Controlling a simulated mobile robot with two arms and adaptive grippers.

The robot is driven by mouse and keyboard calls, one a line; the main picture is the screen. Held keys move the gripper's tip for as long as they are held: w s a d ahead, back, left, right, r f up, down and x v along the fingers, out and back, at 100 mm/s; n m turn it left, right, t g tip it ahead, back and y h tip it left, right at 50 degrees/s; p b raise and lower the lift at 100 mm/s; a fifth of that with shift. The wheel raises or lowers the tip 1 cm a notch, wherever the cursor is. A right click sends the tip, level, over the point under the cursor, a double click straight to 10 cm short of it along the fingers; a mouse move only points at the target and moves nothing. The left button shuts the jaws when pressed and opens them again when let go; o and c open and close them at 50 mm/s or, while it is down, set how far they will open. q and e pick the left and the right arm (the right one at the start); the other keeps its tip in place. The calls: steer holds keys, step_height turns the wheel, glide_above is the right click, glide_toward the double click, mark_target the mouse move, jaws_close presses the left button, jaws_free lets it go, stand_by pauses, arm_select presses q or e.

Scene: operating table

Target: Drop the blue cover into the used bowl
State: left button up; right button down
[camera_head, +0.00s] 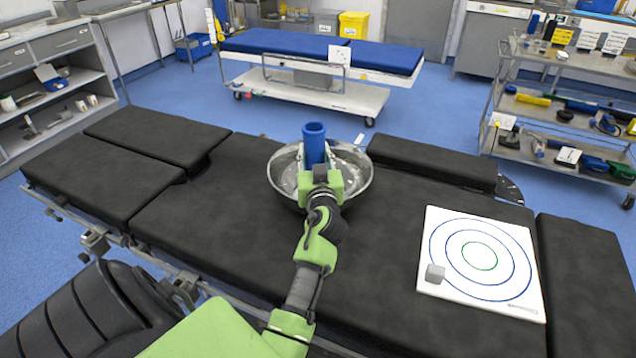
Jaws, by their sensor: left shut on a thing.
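The blue cover (314,139) is a blue cylinder that stands roughly upright in the head view. My left gripper (318,165) is shut on it and holds it over the metal bowl (358,183). The bowl is wide, shiny and round, and sits on the black operating table (235,240). The gripper and the cover hide the middle of the bowl. I cannot tell how far the cover's lower end is above the bowl's bottom. My right gripper is not in view.
A white target board (450,290) with rings lies on the table at right, with a small grey cube (435,273) on it. A blue-topped trolley (275,42) stands behind. A loaded cart (520,107) stands at back right. The table left of the bowl is clear.

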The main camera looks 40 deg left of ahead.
arm_select(q)
steer(key=o, duration=1)
step_height(320, 180, up, 10)
stand_by(0.3)
